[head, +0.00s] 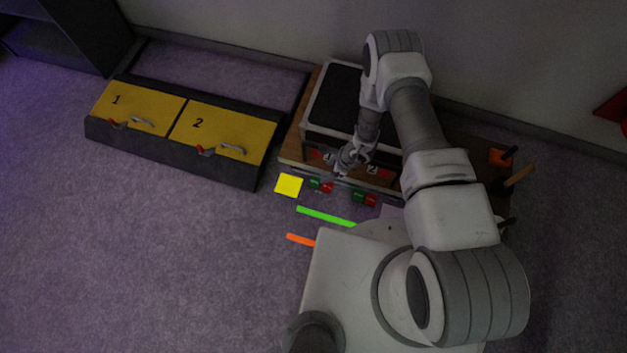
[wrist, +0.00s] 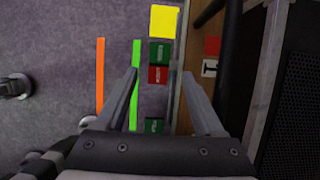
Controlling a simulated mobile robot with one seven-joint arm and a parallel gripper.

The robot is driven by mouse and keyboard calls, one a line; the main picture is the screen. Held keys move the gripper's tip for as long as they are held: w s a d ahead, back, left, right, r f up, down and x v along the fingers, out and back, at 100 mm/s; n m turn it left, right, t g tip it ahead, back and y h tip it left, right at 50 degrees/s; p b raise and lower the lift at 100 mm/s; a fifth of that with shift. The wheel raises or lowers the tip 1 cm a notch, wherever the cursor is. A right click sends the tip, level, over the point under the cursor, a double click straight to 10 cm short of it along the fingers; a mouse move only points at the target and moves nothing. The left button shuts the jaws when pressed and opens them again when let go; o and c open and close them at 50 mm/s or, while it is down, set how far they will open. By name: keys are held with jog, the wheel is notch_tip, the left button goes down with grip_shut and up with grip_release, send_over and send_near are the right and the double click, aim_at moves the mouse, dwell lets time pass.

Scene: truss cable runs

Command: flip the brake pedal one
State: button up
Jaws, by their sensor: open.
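A red label marked 1 (head: 328,157) sits on the front of the wooden stand, with a small green and red pair (head: 320,185) on the floor side just before it. In the wrist view this pair shows as a green block (wrist: 159,53) and a red block (wrist: 158,75) with lettering too small to read. I cannot tell for sure which part is brake pedal one. My gripper (head: 345,165) is open and empty over the stand's front edge. In the wrist view its fingertips (wrist: 160,73) appear either side of the red block; contact cannot be told.
A second green and red pair (head: 362,198) lies right, near label 2 (head: 372,170). A black box (head: 332,98) stands on the wooden stand. Two yellow lids (head: 140,103) with levers are left. A yellow square (head: 288,185), green strip (head: 325,216) and orange strip (head: 300,240) mark the floor.

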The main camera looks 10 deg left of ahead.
aim_at(311, 181)
jog(key=b+x, duration=0.6)
jog(key=x, duration=0.8)
jog(key=shift+r, duration=0.1)
jog(key=shift+c, duration=0.3)
jog(key=c, duration=1)
jog(key=shift+s+a+h, duration=0.15)
jog(key=shift+a+h, duration=0.15)
jog(key=shift+h, duration=0.2)
jog(key=shift+s+a+f+h, duration=0.1)
jog(key=shift+s+f+h, duration=0.1)
jog(key=shift+f+h, duration=0.45)
jog(key=shift+w+a+h, duration=0.2)
jog(key=shift+h, duration=0.75)
jog(key=o, duration=1.1)
jog(key=shift+c, duration=0.2)
jog(key=shift+w, duration=0.1)
